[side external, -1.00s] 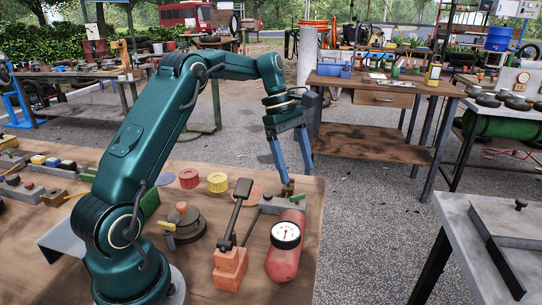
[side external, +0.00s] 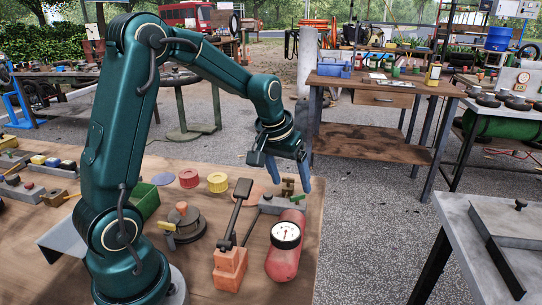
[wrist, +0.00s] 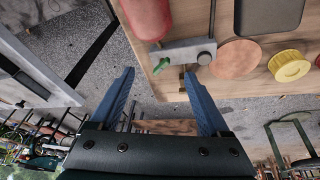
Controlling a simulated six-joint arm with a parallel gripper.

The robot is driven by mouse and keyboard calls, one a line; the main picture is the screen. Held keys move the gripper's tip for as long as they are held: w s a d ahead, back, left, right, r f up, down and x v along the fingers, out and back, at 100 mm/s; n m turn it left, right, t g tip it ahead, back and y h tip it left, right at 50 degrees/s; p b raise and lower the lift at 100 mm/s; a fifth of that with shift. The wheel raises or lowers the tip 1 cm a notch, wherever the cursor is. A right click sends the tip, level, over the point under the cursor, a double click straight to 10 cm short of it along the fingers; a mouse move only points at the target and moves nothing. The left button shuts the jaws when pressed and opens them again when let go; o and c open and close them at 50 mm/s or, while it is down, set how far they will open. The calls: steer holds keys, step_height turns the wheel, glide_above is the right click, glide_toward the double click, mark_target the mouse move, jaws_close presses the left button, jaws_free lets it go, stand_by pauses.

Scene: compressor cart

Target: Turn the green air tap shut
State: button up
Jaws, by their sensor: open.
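The air tap is a small brass fitting with a green lever. In the side view the brass fitting (side external: 288,187) stands on a grey block (side external: 288,205) beside a red tank (side external: 284,262) with a dial gauge (side external: 286,235). My gripper (side external: 289,183) is open and empty, with its fingers around the height of the brass fitting. It also shows in the wrist view (wrist: 160,77). I cannot tell whether the fingers touch the tap.
A black-headed lever on an orange block (side external: 229,268) stands left of the tank. The table's right edge is close to the tank; gravel floor lies beyond.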

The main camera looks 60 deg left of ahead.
mark_target(298, 196)
steer(key=f, duration=0.1)
steer(key=w+f+m, duration=0.1)
steer(key=f, duration=0.1)
steer(key=w+a+f+m, duration=0.1)
steer(key=f, duration=0.1)
steer(key=shift+w, duration=0.2)
steer(key=shift+w+r+n+y, duration=0.1)
steer(key=shift+n+y, duration=0.3)
steer(key=shift+w+d+n+y, duration=0.15)
steer(key=shift+n+y, duration=0.45)
steer(key=shift+n, duration=1.1)
steer(key=s+d+r+m+t, duration=0.1)
steer(key=s+d+r, duration=0.2)
steer(key=r, duration=0.4)
steer(key=s+d+r+t, duration=0.1)
steer(key=s+d+r, duration=0.25)
steer(key=r, duration=0.35)
steer(key=s+d+m+h, duration=0.1)
steer(key=s+d+m, duration=0.1)
steer(key=s, duration=0.5)
steer(key=s+d+m+g+h, duration=0.1)
steer(key=s+d+m, duration=0.1)
steer(key=s+m, duration=0.2)
steer(key=shift+s+f+m+h, duration=0.35)
steer(key=shift+s+m+h, duration=0.05)
steer(key=shift+s, duration=1.2)
